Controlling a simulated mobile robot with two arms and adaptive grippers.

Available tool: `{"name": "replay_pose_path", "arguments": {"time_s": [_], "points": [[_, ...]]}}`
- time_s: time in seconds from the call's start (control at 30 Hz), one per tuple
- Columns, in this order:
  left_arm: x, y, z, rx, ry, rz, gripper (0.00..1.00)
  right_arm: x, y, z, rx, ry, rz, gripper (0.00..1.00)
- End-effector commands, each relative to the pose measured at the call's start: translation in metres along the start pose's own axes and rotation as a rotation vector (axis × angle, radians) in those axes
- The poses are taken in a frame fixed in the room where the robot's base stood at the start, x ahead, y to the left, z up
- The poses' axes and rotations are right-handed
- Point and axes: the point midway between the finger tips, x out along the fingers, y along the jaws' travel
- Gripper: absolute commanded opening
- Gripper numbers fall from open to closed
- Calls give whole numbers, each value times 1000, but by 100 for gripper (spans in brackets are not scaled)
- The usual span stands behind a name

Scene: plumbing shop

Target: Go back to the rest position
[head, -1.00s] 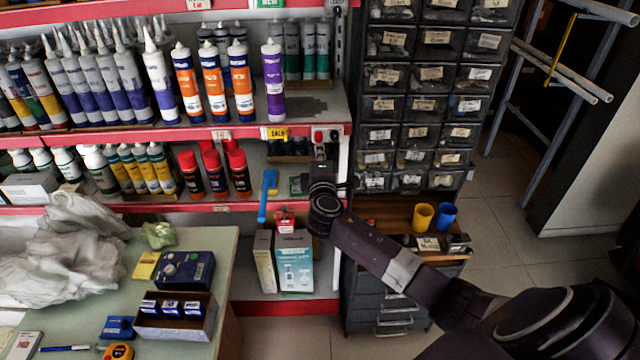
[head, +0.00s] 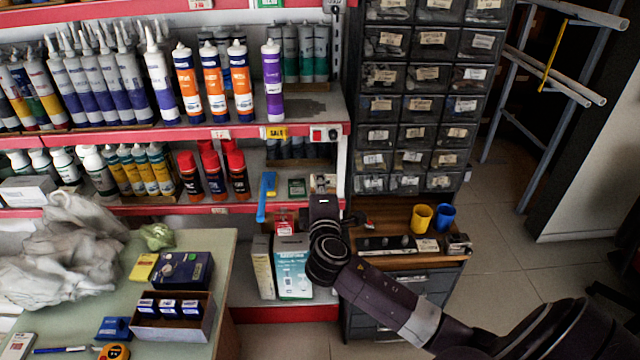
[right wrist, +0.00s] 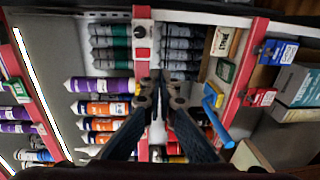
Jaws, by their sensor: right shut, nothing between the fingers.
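My right arm reaches in from the lower right in the head view. Its gripper (head: 325,185) hangs in front of the shelf's right end, seen mostly from behind. In the right wrist view the two dark fingers (right wrist: 160,84) come together at their tips, with nothing held between them. They are in front of the red shelf edge (right wrist: 142,60) and apart from the goods. My left gripper does not show in any view.
A blue-handled tool (head: 265,197) lies on the lower shelf near my right gripper. A drawer cabinet (head: 420,100) stands right. A table (head: 215,245) with small boxes is at lower left.

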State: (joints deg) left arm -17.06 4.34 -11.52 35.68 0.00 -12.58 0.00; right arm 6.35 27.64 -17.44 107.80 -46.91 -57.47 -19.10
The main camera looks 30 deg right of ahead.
Motion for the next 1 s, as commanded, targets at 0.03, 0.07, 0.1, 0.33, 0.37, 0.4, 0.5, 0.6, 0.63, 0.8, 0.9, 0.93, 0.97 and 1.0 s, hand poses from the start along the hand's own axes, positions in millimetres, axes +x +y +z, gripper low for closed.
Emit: {"name": "replay_pose_path", "arguments": {"time_s": [0.03, 0.07, 0.1, 0.33, 0.37, 0.4, 0.5, 0.6, 0.63, 0.8, 0.9, 0.93, 0.97, 1.0], "points": [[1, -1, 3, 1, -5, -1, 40, -2, -1, 0, 0, -1, 0, 0], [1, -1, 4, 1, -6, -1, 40, -2, 0, 0, 0, -1, 0, 0], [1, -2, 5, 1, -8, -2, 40, -2, 0, 0, 0, -1, 0, 0], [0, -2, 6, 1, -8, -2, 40, -2, 0, 0, 0, -1, 0, 0], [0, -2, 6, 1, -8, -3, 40, -2, 0, 0, 0, -1, 0, 0], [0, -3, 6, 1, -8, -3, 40, -2, 0, 0, 0, -1, 0, 0], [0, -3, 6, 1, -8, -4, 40, -2, 0, 0, 0, 0, 0, 0], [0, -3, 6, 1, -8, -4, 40, -2, -1, 0, 0, 0, -1, 0], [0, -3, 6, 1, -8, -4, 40, -2, -3, 0, 0, 0, -5, 0], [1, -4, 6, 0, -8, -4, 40, 1, -59, 0, 9, 12, -106, 0], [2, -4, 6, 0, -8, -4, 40, -1, -127, 2, 31, 21, -230, 0], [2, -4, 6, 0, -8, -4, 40, -4, -150, 3, 41, 24, -273, 0], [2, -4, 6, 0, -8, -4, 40, -8, -173, 4, 52, 25, -314, 0], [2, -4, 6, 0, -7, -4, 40, -14, -204, 7, 67, 25, -371, 0]]}}
